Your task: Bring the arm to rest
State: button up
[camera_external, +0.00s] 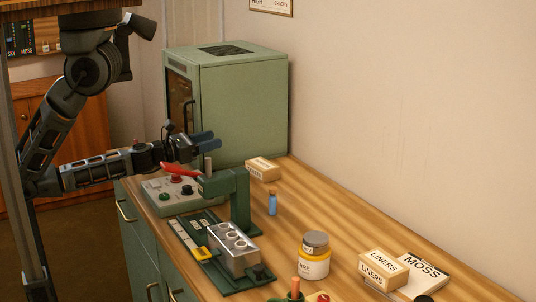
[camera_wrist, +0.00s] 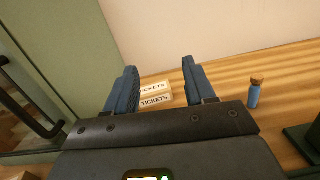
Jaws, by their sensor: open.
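My gripper (camera_external: 206,141) is held above the back part of the workbench, in front of the green cabinet. In the wrist view its two blue fingers (camera_wrist: 160,88) stand apart with nothing held between them. My arm reaches in from the left, with its forearm roughly level. A small tickets box (camera_external: 262,169) lies on the bench beyond the gripper. It shows between the fingers in the wrist view (camera_wrist: 155,94), some way past the fingertips.
The green cabinet (camera_external: 243,105) stands close beside the gripper. A blue bottle (camera_external: 272,204), a jar (camera_external: 314,262) and a liners box (camera_external: 384,268) stand on the bench (camera_external: 345,220).

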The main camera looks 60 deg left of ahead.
jog(key=s+d+f+n+g, duration=0.1)
jog(key=s+d+n, duration=0.1)
jog(key=n, duration=0.3)
jog(key=s+d+f+n, duration=0.1)
jog(key=s+f+n, duration=0.1)
jog(key=s+n, duration=0.3)
jog(key=s+d+f+n+g+p, duration=0.1)
jog(key=s+d+n, duration=0.1)
jog(key=s+n, duration=0.2)
jog(key=shift+s+d+f+n+g+h, duration=0.3)
jog(key=shift+d+f+n+h, duration=0.1)
jog(key=shift+n, duration=0.3)
jog(key=s+d+n, duration=0.4)
jog(key=s+n, duration=0.1)
jog(key=n, duration=0.5)
jog(key=s+d+r+n+g+y, duration=0.1)
jog(key=s+d+n, duration=0.2)
jog(key=n, duration=0.7)
jog(key=shift+s+d+n+p, duration=0.3)
jog(key=shift+s+d+p, duration=0.05)
jog(key=shift+s, duration=0.7)
jog(key=shift+r, duration=0.1)
